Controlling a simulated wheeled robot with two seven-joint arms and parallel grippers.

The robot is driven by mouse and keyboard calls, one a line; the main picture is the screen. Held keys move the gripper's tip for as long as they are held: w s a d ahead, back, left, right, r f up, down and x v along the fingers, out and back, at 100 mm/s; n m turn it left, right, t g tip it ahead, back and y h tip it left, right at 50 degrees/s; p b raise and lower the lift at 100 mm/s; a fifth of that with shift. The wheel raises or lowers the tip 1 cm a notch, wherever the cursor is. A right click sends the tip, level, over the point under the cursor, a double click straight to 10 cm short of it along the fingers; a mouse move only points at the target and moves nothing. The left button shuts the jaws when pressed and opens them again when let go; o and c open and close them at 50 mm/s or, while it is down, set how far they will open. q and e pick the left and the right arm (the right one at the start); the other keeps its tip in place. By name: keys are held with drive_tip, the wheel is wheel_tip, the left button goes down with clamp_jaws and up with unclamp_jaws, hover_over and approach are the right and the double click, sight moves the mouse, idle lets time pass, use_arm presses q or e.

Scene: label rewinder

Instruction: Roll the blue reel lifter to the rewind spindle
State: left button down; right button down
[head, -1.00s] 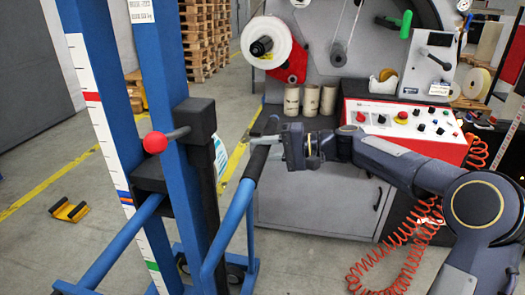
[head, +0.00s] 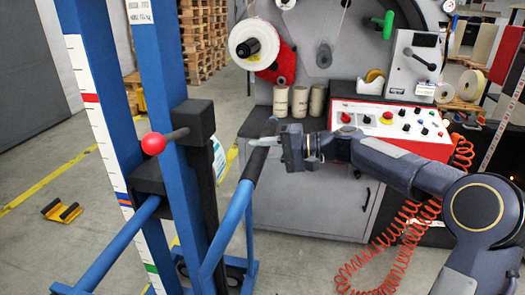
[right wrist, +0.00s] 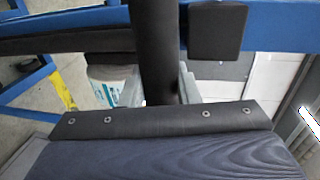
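The blue reel lifter (head: 176,120) stands upright at the left of the head view, with a black bracket block, a red-knobbed lever (head: 154,143) and blue push bars with black grips. My right gripper (head: 264,141) is shut on the black grip of the lifter's right handle (head: 255,160). The right wrist view shows this black grip (right wrist: 155,50) between the two fingers. My left gripper is not in view. The label rewinder (head: 340,60) stands behind, to the right. It carries a white reel (head: 242,34) on a black hub; I cannot tell which shaft is the rewind spindle.
A red-fronted control box (head: 390,118), cardboard cores (head: 299,102) and tape rolls sit on the rewinder's bench. A coiled orange hose (head: 395,245) hangs at right. A yellow chock-like object (head: 60,211) lies on the floor at left. Wooden pallets (head: 204,40) stand behind.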

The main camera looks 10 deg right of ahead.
drive_tip(key=c, duration=1.1)
unclamp_jaws()
drive_tip(key=shift+w+d+f, duration=0.15)
drive_tip(key=shift+d+f, duration=0.05)
drive_tip(key=shift+a+r, duration=0.1)
drive_tip(key=v, duration=0.8)
drive_tip(key=shift+a, duration=0.1)
